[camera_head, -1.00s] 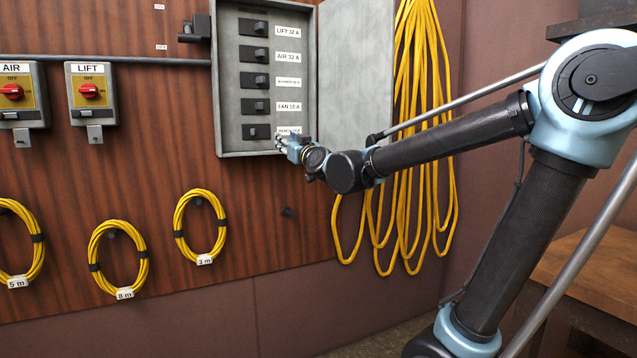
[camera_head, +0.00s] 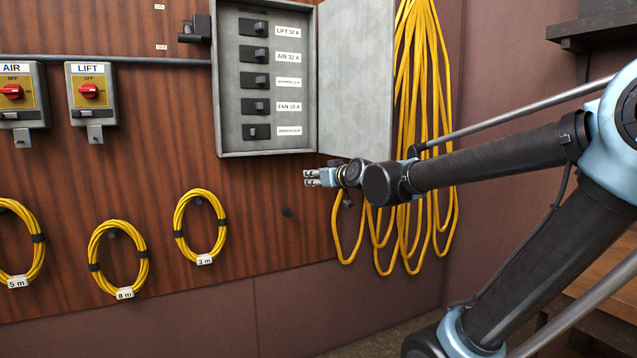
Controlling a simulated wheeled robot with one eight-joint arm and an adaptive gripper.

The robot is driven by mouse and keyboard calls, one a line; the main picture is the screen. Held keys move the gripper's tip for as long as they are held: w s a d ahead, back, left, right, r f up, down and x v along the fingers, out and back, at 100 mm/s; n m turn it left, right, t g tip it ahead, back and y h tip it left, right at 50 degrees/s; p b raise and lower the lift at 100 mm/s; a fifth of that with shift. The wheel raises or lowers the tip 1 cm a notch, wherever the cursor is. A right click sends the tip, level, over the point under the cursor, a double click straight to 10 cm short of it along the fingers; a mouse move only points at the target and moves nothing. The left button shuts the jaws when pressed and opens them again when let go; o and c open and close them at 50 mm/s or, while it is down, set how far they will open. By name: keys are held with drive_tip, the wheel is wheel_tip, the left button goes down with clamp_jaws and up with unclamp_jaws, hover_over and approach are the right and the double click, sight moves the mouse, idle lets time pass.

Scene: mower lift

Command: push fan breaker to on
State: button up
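The fan breaker (camera_head: 255,106) is a small black switch in the open grey breaker box, fourth from the top, beside a white label (camera_head: 289,105) reading FAN 10 A. My gripper (camera_head: 308,178) is below and right of the fan breaker, just under the box's lower right corner. It points left, apart from the box and touching no breaker. Its fingers are too small to tell whether they are open or shut.
The box (camera_head: 226,80) has raised edges, and its door (camera_head: 354,80) stands open on the right. The bottom breaker (camera_head: 256,131) has its lever seemingly toward the left. Yellow cables (camera_head: 420,120) hang behind my arm.

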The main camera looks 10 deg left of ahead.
sight(262, 107)
drive_tip(key=shift+s+d+f, duration=0.1)
drive_tip(key=shift+d+f, duration=0.15)
drive_tip(key=shift+f, duration=0.1)
drive_tip(key=shift+o, duration=0.8)
drive_tip(key=w+a+r+m+y, duration=0.1)
drive_tip(key=a+r+m, duration=0.4)
drive_tip(key=r+m, duration=0.55)
drive_tip(key=w+a+r+m+y, duration=0.2)
drive_tip(key=a+r+m, duration=0.45)
drive_tip(key=r, duration=0.65)
drive_tip(key=x, duration=1.6)
drive_tip(key=shift+w+d, duration=0.2)
drive_tip(key=shift+w, duration=0.35)
